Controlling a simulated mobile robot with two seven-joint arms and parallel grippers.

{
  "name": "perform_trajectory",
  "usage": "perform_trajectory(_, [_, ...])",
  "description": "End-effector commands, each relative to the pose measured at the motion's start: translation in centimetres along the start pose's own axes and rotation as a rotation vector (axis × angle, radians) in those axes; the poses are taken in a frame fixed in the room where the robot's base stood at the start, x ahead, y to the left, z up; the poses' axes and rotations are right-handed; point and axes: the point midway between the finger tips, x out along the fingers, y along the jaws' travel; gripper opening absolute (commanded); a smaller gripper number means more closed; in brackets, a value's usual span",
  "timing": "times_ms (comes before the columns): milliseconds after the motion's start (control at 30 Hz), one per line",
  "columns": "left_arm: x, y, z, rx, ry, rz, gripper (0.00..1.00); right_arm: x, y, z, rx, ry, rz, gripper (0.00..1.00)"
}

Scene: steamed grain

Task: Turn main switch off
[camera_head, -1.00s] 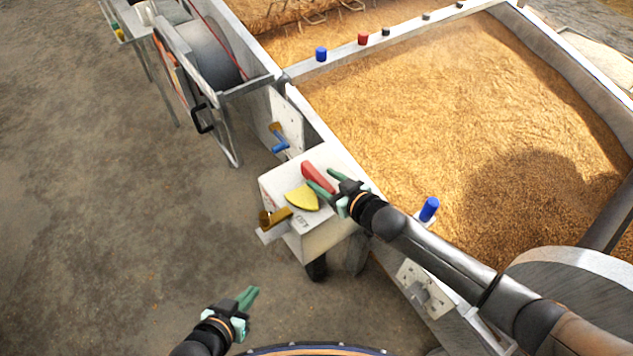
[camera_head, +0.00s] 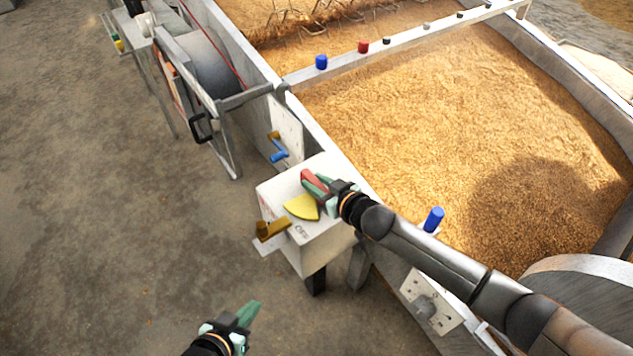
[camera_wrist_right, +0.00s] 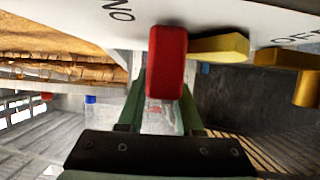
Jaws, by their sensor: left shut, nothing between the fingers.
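The main switch is on the top of a white box (camera_head: 275,190). It has a red handle (camera_head: 313,180) beside a yellow wedge (camera_head: 301,207). In the right wrist view the red handle (camera_wrist_right: 167,62) stands between the ON and OFF labels, with the yellow wedge (camera_wrist_right: 218,47) on the OFF side. My right gripper (camera_head: 317,184) is at the red handle, its green fingers on either side of it. Whether they press on it cannot be told. My left gripper (camera_head: 249,312) is shut and empty, low over the floor, away from the box.
A brass lever (camera_head: 272,230) sticks out of the box's left side. A blue knob (camera_head: 434,218) stands on the trough edge beside my right arm. A socket plate (camera_head: 431,302) is below it. The grain trough (camera_head: 440,110) fills the right. The floor at left is clear.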

Motion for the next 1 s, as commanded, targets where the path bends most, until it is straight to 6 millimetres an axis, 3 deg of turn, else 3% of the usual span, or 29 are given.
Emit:
perform_trajectory(33, [0.03, -0.03, 0.03, 0.000, 0.000, 0.000, 0.00, -0.01, 0.01, 0.03, 0.000, 0.000, 0.000, 0.27])
perform_trajectory(300, [0.17, -0.09, 0.11, 0.001, -0.002, -0.001, 0.00, -0.02, 0.01, 0.05, 0.000, 0.000, 0.000, 0.00])
perform_trajectory(1000, [0.20, -0.08, 0.00, 0.002, 0.000, -0.001, 0.00, -0.02, 0.00, 0.09, 0.000, -0.001, 0.000, 0.00])
